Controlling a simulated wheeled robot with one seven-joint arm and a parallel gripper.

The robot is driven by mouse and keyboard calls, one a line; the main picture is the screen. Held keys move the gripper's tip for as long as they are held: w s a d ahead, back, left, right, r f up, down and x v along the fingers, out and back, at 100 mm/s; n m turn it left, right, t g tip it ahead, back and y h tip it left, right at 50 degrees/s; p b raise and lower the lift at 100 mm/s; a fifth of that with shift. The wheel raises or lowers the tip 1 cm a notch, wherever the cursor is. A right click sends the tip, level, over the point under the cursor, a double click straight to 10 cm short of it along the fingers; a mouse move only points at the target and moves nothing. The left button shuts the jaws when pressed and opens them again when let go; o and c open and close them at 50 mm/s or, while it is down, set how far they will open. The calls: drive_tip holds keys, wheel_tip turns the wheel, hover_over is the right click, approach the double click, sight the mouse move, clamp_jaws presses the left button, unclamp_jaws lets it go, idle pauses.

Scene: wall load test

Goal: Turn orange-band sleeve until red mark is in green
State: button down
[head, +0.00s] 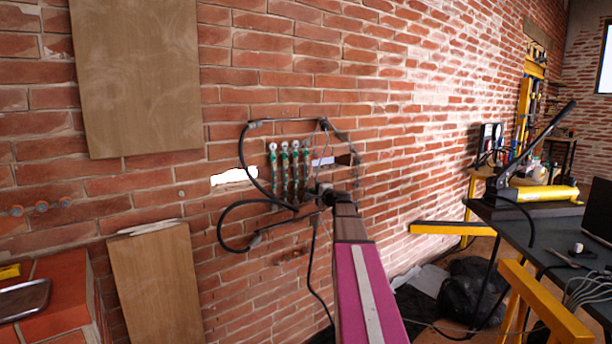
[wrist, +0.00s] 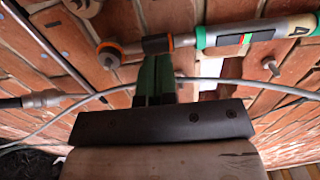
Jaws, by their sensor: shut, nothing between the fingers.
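In the wrist view, a dark sleeve with orange bands (wrist: 157,44) sits on a metal rod at the left end of a grey and green cylinder (wrist: 215,37). A small window on the cylinder (wrist: 247,38) shows red and green patches; exactly how they line up is too small to tell. An orange-ringed eye (wrist: 109,54) ends the rod. My gripper (wrist: 156,64) is shut and empty, its green fingers together just below the sleeve in the picture. Whether they touch it I cannot tell. In the head view, several such cylinders (head: 284,165) hang upright on the brick wall.
A thin grey cable (wrist: 210,81) crosses the fingers in the wrist view. A metal stud (wrist: 271,64) juts out below the cylinder. A dark workbench (head: 550,240) and yellow trestle (head: 545,305) stand at right; wooden boards (head: 137,80) at left.

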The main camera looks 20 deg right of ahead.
drive_tip(key=shift+a, duration=0.15)
drive_tip(key=shift+s+a, duration=0.15)
drive_tip(key=shift+a, duration=0.25)
drive_tip(key=shift+w+a, duration=0.15)
drive_tip(key=shift+w, duration=0.25)
idle(0.8)
drive_tip(key=shift+w+d, duration=0.15)
drive_tip(key=shift+d, duration=0.1)
drive_tip(key=shift+s, duration=0.2)
drive_tip(key=shift+s+d, duration=0.1)
drive_tip(key=shift+s, duration=0.2)
idle(0.5)
drive_tip(key=v, duration=0.7)
idle(0.4)
